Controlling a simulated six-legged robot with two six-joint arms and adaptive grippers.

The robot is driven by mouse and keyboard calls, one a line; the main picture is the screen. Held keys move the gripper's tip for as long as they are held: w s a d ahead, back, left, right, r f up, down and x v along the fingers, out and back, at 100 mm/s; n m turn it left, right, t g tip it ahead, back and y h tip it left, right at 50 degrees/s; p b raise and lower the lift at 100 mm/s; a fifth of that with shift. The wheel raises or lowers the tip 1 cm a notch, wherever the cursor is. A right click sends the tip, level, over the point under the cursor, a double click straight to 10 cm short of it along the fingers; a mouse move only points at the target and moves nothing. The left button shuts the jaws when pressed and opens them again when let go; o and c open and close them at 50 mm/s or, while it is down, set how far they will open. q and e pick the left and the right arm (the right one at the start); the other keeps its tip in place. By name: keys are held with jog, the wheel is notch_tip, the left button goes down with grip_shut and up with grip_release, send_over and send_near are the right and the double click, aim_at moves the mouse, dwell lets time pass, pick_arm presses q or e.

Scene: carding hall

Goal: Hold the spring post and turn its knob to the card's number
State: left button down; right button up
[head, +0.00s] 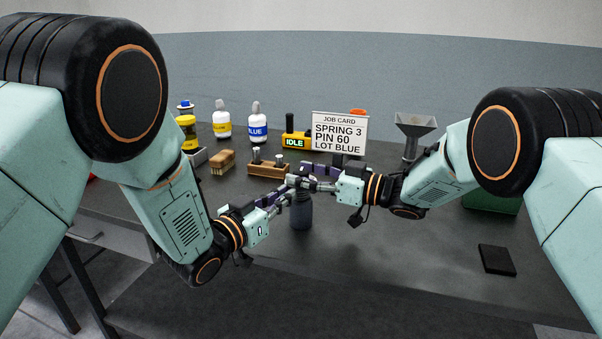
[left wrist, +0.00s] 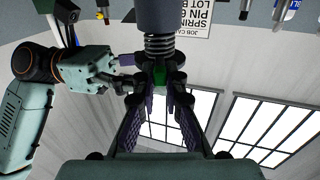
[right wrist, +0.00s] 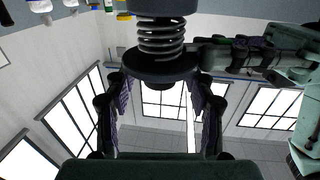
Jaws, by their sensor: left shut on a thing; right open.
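The spring post (head: 302,214) is a dark upright cylinder near the bench's front edge. Its coil spring shows in the left wrist view (left wrist: 158,46) and the right wrist view (right wrist: 162,38). My left gripper (head: 287,199) is shut on the post from the left. My right gripper (head: 297,182) is open at the post's top, its fingers apart on either side of the dark round knob (right wrist: 160,66). The fingers hide the post's top in the head view, and I cannot read the knob's setting. The job card (head: 339,132) reads SPRING 3, PIN 60, LOT BLUE.
Behind the grippers stand a wooden block (head: 267,170), a brush (head: 222,161), a yellow-labelled bottle (head: 222,121), a blue-labelled bottle (head: 257,121) and a device reading IDLE (head: 296,142). A funnel (head: 415,125) stands right of the card. A black pad (head: 497,260) lies front right, with clear bench around it.

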jog(key=v, duration=1.1)
pick_arm(q)
jog(key=c, duration=1.3)
grip_release()
jog(key=shift+c, duration=0.2)
